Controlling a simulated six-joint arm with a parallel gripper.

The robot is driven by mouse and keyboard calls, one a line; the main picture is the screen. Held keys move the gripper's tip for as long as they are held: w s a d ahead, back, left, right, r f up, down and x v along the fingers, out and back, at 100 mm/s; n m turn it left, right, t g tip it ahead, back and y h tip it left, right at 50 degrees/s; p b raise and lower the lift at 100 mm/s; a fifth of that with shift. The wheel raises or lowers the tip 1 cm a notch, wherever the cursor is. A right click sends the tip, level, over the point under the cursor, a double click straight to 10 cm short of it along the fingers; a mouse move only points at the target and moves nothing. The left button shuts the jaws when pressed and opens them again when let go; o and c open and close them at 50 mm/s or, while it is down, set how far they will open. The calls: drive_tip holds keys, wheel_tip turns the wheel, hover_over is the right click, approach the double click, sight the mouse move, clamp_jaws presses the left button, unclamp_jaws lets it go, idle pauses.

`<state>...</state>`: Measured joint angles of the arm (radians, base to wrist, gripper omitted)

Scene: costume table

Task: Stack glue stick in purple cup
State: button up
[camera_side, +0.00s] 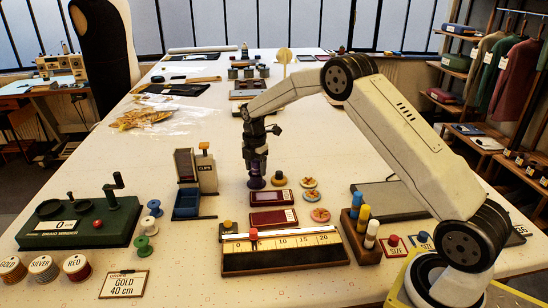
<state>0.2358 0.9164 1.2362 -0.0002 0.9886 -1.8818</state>
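My gripper (256,174) points straight down near the middle of the table, at a small purple object (256,183). This may be the purple cup; the fingers partly cover it, so I cannot tell whether they grip it or are only around it. I cannot pick out the glue stick with certainty. Upright sticks with blue, yellow and white parts (364,213) stand in a wooden holder (352,241) right of the ruler board.
A ruler board (284,257) and dark red flat boxes (272,217) lie in front of my gripper. Round badges (320,215) lie to its right. A clip dispenser (207,172), thread spools (145,226) and a green winder (80,222) stand left.

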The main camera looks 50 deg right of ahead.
drive_tip(key=shift+o, duration=0.3)
drive_tip(key=shift+r, duration=0.1)
wheel_tip(320, 180, up, 13)
drive_tip(key=shift+f, duration=0.2)
idle(0.5)
idle(0.5)
drive_tip(key=s+a+f+m+t, duration=0.1)
drive_tip(key=s+a+m, duration=0.3)
drive_tip(key=s, duration=0.5)
drive_tip(key=s+a+f+m, duration=0.4)
drive_tip(key=s+a+m, duration=0.1)
drive_tip(key=s+m, duration=0.3)
drive_tip(key=s+a+f+m+t, duration=0.1)
drive_tip(key=s+a+f+m, duration=0.2)
drive_tip(key=s+m, duration=0.3)
drive_tip(key=shift+s+a+f+m+t, duration=0.15)
drive_tip(key=shift+s+a, duration=0.1)
drive_tip(key=shift+s, duration=0.5)
drive_tip(key=shift+s+a+r+m+t, duration=0.1)
drive_tip(key=shift+s+a, duration=0.1)
drive_tip(key=shift+s, duration=0.55)
drive_tip(key=shift+s+a+f+m+t, duration=0.15)
drive_tip(key=shift+s+a, duration=0.1)
drive_tip(key=shift+s, duration=0.5)
